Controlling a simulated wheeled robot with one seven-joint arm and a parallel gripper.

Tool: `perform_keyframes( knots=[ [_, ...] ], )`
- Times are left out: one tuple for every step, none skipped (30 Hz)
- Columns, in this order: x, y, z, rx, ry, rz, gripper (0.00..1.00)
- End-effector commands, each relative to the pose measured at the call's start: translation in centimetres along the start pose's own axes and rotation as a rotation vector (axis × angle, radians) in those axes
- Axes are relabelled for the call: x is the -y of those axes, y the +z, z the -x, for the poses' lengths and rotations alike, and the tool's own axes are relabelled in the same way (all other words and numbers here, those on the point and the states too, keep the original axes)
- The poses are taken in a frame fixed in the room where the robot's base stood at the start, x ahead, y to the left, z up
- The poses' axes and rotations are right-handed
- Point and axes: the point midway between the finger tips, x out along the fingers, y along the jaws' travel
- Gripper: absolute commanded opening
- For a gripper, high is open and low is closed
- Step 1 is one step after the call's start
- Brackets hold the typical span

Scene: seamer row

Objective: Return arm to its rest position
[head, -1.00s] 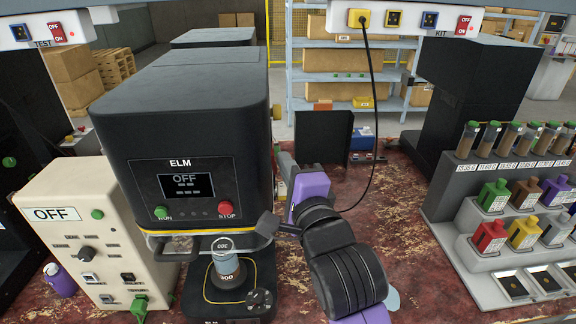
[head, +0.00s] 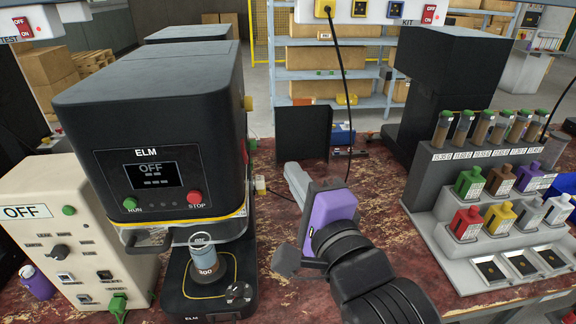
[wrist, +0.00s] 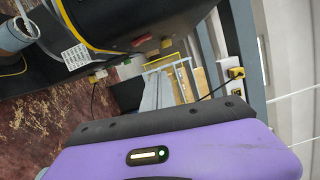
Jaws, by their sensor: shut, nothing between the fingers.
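My gripper (head: 293,172) shows in the head view as a grey end beyond the purple wrist part of my arm. It is shut and empty, in the open space right of the black ELM machine (head: 150,110), apart from it and above the red worn bench (head: 270,290). The fingertips are small and hard to make out.
A beige control box (head: 80,235) stands left of the machine. On the right is a grey stepped rack (head: 450,250) with vials and coloured bottles. A dark upright panel (head: 303,133) stands behind my gripper. A black cable (head: 338,90) hangs from the overhead strip.

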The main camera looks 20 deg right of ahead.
Motion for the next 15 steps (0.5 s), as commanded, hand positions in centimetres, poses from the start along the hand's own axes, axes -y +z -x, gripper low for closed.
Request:
perform_keyframes(
  knots=[
    [0.05, 0.01, 0.29, 0.000, 0.001, 0.000, 0.00],
    [0.06, 0.02, 0.39, 0.001, 0.001, 0.000, 0.00],
    [0.09, 0.02, 0.50, 0.001, 0.000, -0.001, 0.00],
    [0.09, 0.02, 0.56, 0.001, 0.000, -0.001, 0.00],
    [0.09, 0.02, 0.59, 0.001, 0.000, -0.001, 0.00],
    [0.09, 0.02, 0.61, 0.001, -0.001, -0.002, 0.00],
    [0.08, 0.02, 0.62, 0.001, -0.001, -0.002, 0.00],
    [0.07, 0.02, 0.61, 0.001, -0.001, -0.002, 0.00],
    [0.07, 0.02, 0.61, 0.001, -0.001, -0.002, 0.00],
    [0.07, 0.02, 0.60, 0.001, -0.001, -0.002, 0.00],
    [0.06, 0.02, 0.60, 0.001, -0.001, -0.001, 0.00],
    [0.06, 0.02, 0.59, 0.001, -0.001, -0.001, 0.00],
    [0.06, 0.02, 0.59, 0.001, -0.001, -0.001, 0.00],
    [0.06, 0.02, 0.59, 0.001, -0.001, -0.001, 0.00],
    [0.06, 0.02, 0.59, 0.001, -0.001, -0.001, 0.00]
  ],
)
